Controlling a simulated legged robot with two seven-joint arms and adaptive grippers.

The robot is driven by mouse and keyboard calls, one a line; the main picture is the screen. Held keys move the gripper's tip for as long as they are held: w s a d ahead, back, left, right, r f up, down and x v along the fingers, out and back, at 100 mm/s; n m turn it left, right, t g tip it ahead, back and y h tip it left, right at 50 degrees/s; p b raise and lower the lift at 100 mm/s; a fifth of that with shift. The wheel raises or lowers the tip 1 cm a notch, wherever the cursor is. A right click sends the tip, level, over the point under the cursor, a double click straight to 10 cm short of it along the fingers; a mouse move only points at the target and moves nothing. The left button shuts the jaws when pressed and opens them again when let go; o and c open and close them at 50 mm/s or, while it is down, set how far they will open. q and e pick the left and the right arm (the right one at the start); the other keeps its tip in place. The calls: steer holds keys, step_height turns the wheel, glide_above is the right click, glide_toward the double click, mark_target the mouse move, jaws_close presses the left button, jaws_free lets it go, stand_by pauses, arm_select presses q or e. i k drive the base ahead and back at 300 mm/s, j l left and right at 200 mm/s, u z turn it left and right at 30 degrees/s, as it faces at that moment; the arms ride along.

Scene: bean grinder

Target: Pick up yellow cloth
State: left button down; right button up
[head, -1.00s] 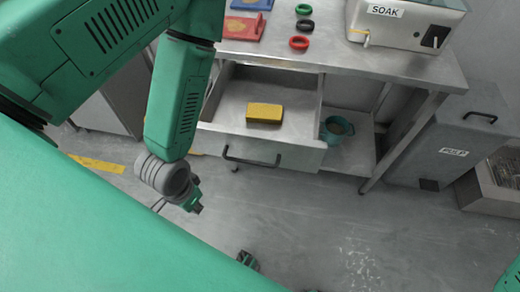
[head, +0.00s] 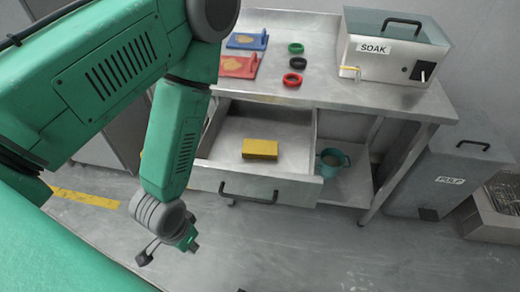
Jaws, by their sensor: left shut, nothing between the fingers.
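The yellow cloth (head: 260,148) looks like a flat yellow block and lies in the open metal drawer (head: 228,160) under the steel table. My left gripper (head: 186,240) hangs in front of the drawer, below and to the left of its handle, over the floor. It is shut and empty, apart from the cloth. Its fingers are small and partly turned away. My right gripper does not show.
The drawer's black handle (head: 248,196) sticks out in front. A teal mug (head: 332,163) stands on the lower shelf. A box labelled SOAK (head: 392,50), colored rings and two boards (head: 240,66) are on the tabletop (head: 330,88). A grey bin (head: 440,180) stands at right.

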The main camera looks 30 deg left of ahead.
mark_target(254, 148)
steer(key=z, duration=3.95)
steer(key=u, duration=4.8)
steer(key=i+l+u, duration=0.1)
steer(key=l+u, duration=0.85)
steer(key=i+l, duration=0.05)
steer(key=l, duration=0.05)
